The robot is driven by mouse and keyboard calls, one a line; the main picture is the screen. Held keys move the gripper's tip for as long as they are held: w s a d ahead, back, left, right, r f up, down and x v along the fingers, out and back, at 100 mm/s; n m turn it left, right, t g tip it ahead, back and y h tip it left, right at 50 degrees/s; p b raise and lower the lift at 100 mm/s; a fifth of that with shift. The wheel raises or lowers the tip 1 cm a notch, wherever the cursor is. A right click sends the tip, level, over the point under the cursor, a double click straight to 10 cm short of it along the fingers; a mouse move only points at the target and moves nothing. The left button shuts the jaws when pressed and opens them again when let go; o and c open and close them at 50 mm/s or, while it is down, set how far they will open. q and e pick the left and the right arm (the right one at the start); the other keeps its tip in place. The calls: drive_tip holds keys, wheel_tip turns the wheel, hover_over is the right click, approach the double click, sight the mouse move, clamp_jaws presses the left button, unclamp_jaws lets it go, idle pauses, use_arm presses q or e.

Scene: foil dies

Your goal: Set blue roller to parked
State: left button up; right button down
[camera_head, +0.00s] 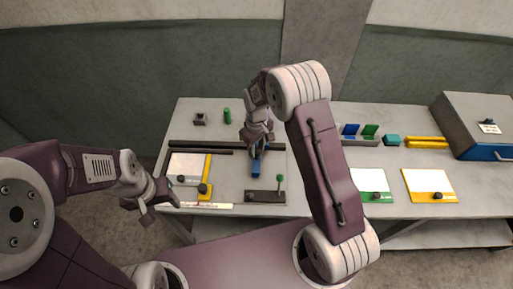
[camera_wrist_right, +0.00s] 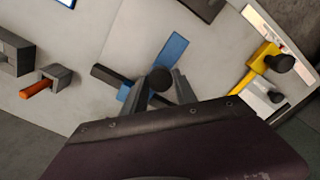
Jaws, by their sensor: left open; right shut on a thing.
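The blue roller (camera_head: 256,168) shows as a short blue piece below my right gripper, on the grey table. In the right wrist view it is a blue strip (camera_wrist_right: 173,50) with a round black knob (camera_wrist_right: 160,79) on it. My right gripper (camera_head: 257,150) points down and is shut on this knob; its two fingers (camera_wrist_right: 159,92) stand on either side of it. My own gripper hides part of the blue piece. My left gripper (camera_head: 160,208) is open and empty at the table's left front edge. I see no label for a parked position.
A white panel with a yellow bar (camera_head: 208,168) lies left of the roller. A dark base (camera_head: 262,197) with a green-topped lever (camera_head: 280,178) stands in front. Dark rails (camera_head: 200,144) run behind. A green cylinder (camera_head: 227,116) stands further back. A grey box (camera_head: 470,120) stands far right.

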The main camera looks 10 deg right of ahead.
drive_tip(key=d, duration=0.2)
drive_tip(key=s+d, duration=0.1)
drive_tip(key=d, duration=0.1)
drive_tip(key=shift+d, duration=0.1)
drive_tip(key=c, duration=1.2)
unclamp_jaws()
drive_tip(key=shift+o, duration=1)
drive_tip(key=shift+s+d, duration=0.15)
drive_tip(key=shift+d, duration=0.1)
wheel_tip(320, 180, up, 9)
drive_tip(key=b, duration=0.1)
